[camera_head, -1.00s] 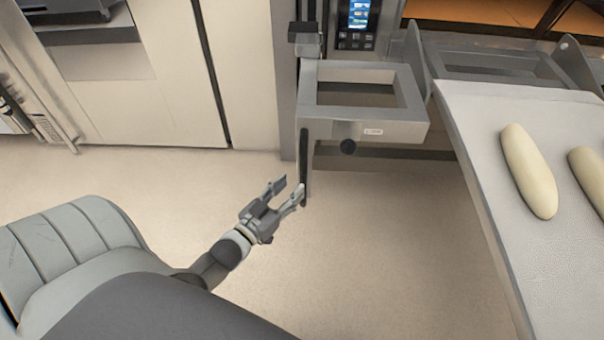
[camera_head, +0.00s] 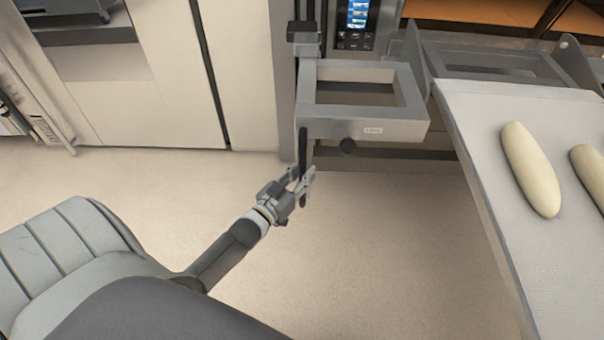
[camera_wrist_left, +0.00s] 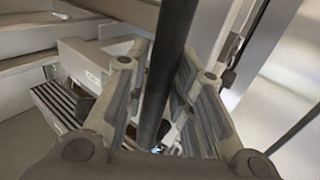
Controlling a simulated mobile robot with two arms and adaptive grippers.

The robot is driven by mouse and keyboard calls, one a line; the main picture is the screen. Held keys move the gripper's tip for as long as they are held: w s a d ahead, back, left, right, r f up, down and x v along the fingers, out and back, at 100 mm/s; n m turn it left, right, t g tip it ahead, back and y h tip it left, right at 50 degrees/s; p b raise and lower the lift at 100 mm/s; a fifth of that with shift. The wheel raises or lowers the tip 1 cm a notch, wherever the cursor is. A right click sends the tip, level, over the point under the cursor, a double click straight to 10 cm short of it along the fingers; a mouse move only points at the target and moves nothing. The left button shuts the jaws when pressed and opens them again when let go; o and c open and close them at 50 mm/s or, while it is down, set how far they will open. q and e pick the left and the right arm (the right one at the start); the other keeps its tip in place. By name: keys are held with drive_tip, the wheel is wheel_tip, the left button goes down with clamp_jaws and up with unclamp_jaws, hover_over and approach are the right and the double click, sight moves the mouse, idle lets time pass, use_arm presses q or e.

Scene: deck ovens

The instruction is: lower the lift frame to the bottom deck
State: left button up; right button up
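The lift frame (camera_head: 365,130) is a grey rectangular frame with an open middle, fixed to an upright post below the oven's control panel. My left gripper (camera_head: 302,177) is at the lower part of this bar, with one finger on each side. In the left wrist view the bar (camera_wrist_left: 168,70) runs between the spread fingers (camera_wrist_left: 160,85), close to both pads; firm contact does not show. My right gripper is not in view.
A pale loader board (camera_head: 500,190) with long dough pieces (camera_head: 530,170) lies to the right of the frame. A lit control panel (camera_head: 357,20) is above. Cream cabinet doors (camera_head: 240,80) stand at the back left. The floor below the frame is clear.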

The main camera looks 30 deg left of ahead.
use_arm(q)
clamp_jaws()
drive_tip(key=shift+f, duration=0.15)
drive_tip(key=b, duration=0.3)
hover_over(302, 203)
drive_tip(key=f, duration=0.4)
drive_tip(key=shift+w+a+f, duration=0.2)
drive_tip(key=shift+w+f, duration=0.1)
drive_tip(key=shift+f, duration=0.25)
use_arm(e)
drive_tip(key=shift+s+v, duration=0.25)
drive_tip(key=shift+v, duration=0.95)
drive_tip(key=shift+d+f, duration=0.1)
use_arm(q)
drive_tip(key=shift+o, duration=1.8)
unclamp_jaws()
drive_tip(key=shift+o, duration=1)
drive_tip(key=shift+r, duration=0.15)
drive_tip(key=shift+w+r, duration=0.1)
drive_tip(key=shift+r, duration=0.05)
